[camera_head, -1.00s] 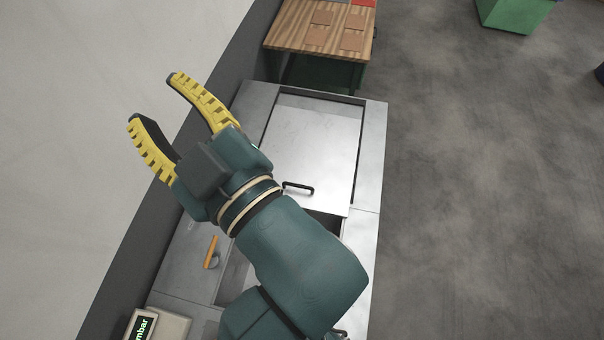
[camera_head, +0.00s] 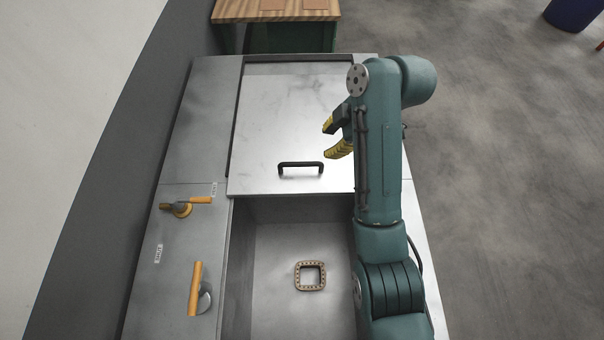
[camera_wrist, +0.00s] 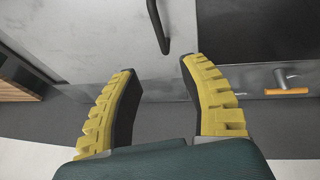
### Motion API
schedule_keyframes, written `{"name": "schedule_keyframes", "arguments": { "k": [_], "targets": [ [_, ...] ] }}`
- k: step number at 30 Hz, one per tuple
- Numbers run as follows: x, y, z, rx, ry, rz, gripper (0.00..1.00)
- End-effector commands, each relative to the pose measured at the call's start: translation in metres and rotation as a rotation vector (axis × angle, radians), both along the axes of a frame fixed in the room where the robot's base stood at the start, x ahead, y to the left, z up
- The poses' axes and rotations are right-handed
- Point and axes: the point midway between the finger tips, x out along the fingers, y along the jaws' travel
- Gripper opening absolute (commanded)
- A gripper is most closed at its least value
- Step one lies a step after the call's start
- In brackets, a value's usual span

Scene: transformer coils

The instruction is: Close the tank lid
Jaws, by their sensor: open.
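The tank lid (camera_head: 290,110) is a flat metal sheet over the far part of the tank; the near part of the tank (camera_head: 262,250) is uncovered. A black bar handle (camera_head: 300,168) stands near the lid's front edge. In the wrist view the lid (camera_wrist: 90,35) and part of its handle (camera_wrist: 158,25) show beyond the fingers. My gripper (camera_head: 326,138) has yellow-ridged fingers and is above the lid, to the right of and beyond the handle in the head view.
A square brown frame with a hole (camera_head: 310,276) lies inside the open tank. Two orange-handled valves (camera_head: 180,208) and (camera_head: 196,288) stand on the left deck. A wooden-topped table (camera_head: 275,10) is beyond the tank. Open floor (camera_head: 500,200) lies to the right.

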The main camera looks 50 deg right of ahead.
Motion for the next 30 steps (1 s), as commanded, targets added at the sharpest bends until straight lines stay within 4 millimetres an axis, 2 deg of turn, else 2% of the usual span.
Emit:
{"name": "schedule_keyframes", "arguments": {
  "k": [4, 8, 21, 25, 30],
  "targets": [
    [0.004, 0.000, -0.014, -0.002, -0.003, -0.003, 0.43],
    [0.014, 0.004, -0.037, 0.000, 0.001, -0.003, 0.43],
    [0.055, 0.020, -0.129, -0.001, 0.000, -0.002, 0.43],
    [0.062, 0.021, -0.143, -0.001, -0.001, -0.004, 0.43],
    [0.064, 0.022, -0.148, -0.003, -0.001, -0.005, 0.43]
  ]
}}
